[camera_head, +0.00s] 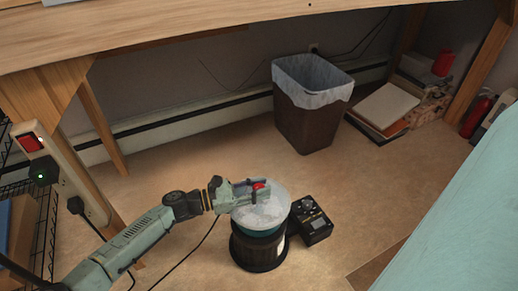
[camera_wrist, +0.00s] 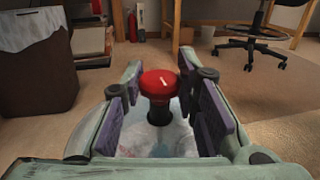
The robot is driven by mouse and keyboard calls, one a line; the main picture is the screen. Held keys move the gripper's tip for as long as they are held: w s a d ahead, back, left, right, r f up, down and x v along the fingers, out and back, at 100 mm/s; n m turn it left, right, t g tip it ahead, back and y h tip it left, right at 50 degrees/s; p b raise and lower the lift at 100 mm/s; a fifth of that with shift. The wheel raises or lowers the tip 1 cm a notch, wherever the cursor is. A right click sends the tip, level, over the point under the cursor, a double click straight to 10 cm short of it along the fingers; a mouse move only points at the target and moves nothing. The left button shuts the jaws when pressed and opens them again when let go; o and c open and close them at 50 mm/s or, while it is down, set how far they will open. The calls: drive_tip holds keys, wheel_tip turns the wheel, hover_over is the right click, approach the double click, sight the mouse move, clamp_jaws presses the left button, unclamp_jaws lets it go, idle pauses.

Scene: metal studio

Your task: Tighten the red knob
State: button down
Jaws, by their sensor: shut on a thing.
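The red knob (camera_wrist: 158,86) has a round red cap with a white mark, on a black stem. It stands on top of a round machine with a clear-white lid (camera_head: 275,212), a teal band and a dark ribbed base (camera_head: 258,252). In the head view the knob (camera_head: 259,187) shows as a small red spot at my fingertips. My gripper (camera_head: 258,190) reaches in from the left, low over the lid. In the wrist view its two purple-padded fingers stand on either side of the knob, and it is shut on it. The exact pad contact is hard to see.
A black control box (camera_head: 311,222) sits right beside the machine. A lined bin (camera_head: 306,120) and books (camera_head: 385,107) stand behind on the floor. A wooden table (camera_head: 180,37) spans above, with a power strip (camera_head: 62,175) at left. A teal surface (camera_head: 460,225) fills the right.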

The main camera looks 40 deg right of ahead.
sight(259, 187)
drive_tip(key=m+g+y+b, duration=0.2)
drive_tip(key=g+b, duration=0.1)
drive_tip(key=m+g+y+b, duration=0.1)
drive_tip(key=m+g+b, duration=0.1)
drive_tip(key=shift+d+f+y, duration=0.1)
drive_tip(key=shift+f+y, duration=0.2)
drive_tip(key=shift+r+m+g+y+b, duration=0.25)
drive_tip(key=shift+m+g+y+b, duration=0.95)
drive_tip(key=shift+g+y, duration=0.15)
drive_tip(key=shift+r+m+y, duration=0.1)
drive_tip(key=shift+m+y, duration=0.2)
drive_tip(key=shift+y, duration=0.15)
drive_tip(key=c, duration=1.2)
unclamp_jaws()
wheel_tip(259, 187, up, 10)
